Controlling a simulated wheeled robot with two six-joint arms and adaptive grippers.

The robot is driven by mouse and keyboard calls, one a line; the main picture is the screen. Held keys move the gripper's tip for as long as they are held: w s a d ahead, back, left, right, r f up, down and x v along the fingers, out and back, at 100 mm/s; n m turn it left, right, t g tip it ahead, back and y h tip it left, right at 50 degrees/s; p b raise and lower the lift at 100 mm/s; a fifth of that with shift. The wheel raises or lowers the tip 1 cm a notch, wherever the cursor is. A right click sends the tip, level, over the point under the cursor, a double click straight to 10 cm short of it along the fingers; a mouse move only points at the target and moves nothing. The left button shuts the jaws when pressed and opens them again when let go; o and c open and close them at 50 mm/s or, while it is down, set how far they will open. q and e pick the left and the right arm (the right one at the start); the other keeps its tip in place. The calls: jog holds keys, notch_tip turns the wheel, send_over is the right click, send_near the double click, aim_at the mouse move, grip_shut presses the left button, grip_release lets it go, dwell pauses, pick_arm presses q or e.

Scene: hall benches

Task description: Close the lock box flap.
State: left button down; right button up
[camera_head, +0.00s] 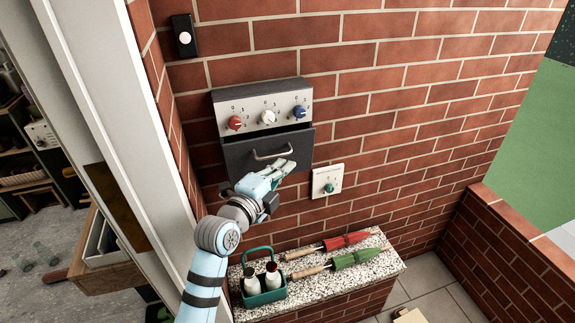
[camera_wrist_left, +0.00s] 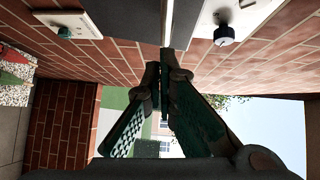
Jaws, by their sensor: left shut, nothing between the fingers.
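The lock box (camera_head: 260,100) is a dark grey box on the brick wall with a pale panel of red, white and blue knobs. Its dark flap (camera_head: 243,157), with a metal bar handle, is below the panel and appears tilted out from the wall at its top. In the left wrist view, the flap (camera_wrist_left: 118,48) is edge-on, with a pale strip along its edge. My left gripper (camera_head: 287,167) is shut and empty at the flap's lower front, just under the handle. Its fingertips (camera_wrist_left: 165,68) appear close to the flap edge; contact is unclear. My right gripper is not in view.
A plate with a green knob (camera_head: 328,181) is on the wall right of the gripper. Below, a speckled ledge (camera_head: 300,292) holds a green bottle caddy (camera_head: 264,287) and red and green furled items. A white door frame (camera_head: 110,110) stands at left.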

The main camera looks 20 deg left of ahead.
aim_at(276, 155)
pick_arm(q)
jog(key=shift+w+a+r, duration=0.15)
jog(key=shift+a, duration=0.35)
jog(key=shift+w, duration=0.1)
jog(key=r+p, duration=0.1)
jog(key=p, duration=0.1)
jog(key=w+r+n+p, duration=0.1)
jog(key=p, duration=0.1)
jog(key=shift+w+a+g+p, duration=0.2)
jog(key=shift+a+g+p, duration=0.1)
jog(key=shift+a+p, duration=0.1)
jog(key=shift+w+a, duration=0.1)
jog(key=shift+f+g, duration=0.3)
jog(key=shift+f, duration=0.05)
